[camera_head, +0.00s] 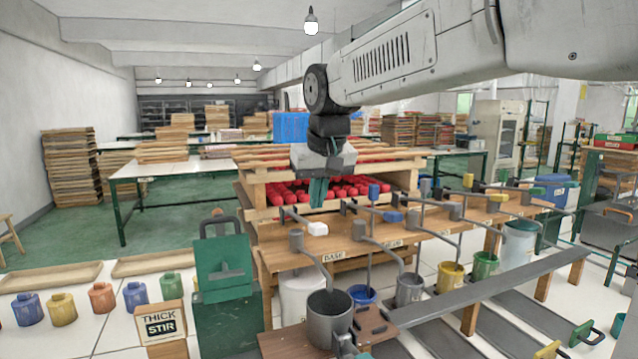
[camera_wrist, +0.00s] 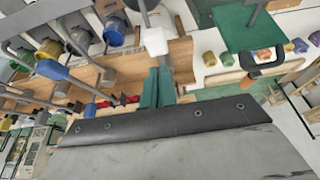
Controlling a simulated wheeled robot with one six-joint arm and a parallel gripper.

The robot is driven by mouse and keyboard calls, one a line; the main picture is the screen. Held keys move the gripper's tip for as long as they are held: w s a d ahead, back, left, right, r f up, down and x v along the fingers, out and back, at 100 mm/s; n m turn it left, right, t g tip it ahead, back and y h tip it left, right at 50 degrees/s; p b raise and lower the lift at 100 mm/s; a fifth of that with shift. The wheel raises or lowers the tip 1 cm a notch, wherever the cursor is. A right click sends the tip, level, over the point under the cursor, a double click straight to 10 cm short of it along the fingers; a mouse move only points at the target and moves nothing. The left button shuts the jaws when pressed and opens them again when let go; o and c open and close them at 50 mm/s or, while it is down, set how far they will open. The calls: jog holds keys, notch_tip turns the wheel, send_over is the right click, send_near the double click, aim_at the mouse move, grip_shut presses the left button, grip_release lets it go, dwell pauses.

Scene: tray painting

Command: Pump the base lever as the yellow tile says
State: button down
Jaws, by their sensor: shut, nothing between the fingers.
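The base lever (camera_head: 318,229) has a white handle and stands by the BASE label (camera_head: 333,257) on the wooden bench. Its white handle also shows in the wrist view (camera_wrist: 156,41). My gripper (camera_head: 318,201) is shut and empty, pointing down just above and behind the handle in the head view. In the wrist view the green fingertips (camera_wrist: 157,72) lie close to the handle; I cannot tell whether they touch. A cream sign (camera_head: 161,322) reads THICK and STIR, with STIR on black. I cannot make out a clearly yellow tile with writing.
A dark grey cup (camera_head: 329,316) stands below the base spout. Other levers with blue (camera_head: 393,216) and yellow (camera_head: 500,174) handles line the bench to the right. A green box (camera_head: 226,270) stands at left. A crate of red items (camera_head: 335,185) is behind my gripper.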

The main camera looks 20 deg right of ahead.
jog(key=shift+f, duration=0.1)
dwell(3.0)
dwell(0.6)
jog(key=shift+f, duration=5.3)
jog(key=shift+r, duration=5.4)
jog(key=s+d+f+g, duration=0.1)
jog(key=s+f, duration=0.3)
jog(key=s, duration=0.6)
jog(key=s+d+f+g, duration=0.1)
jog(key=s+f, duration=0.4)
jog(key=s, duration=0.5)
jog(key=s+d+f, duration=0.1)
jog(key=s+f, duration=0.4)
jog(key=s, duration=0.5)
jog(key=shift+d+g, duration=0.2)
jog(key=shift+g, duration=0.2)
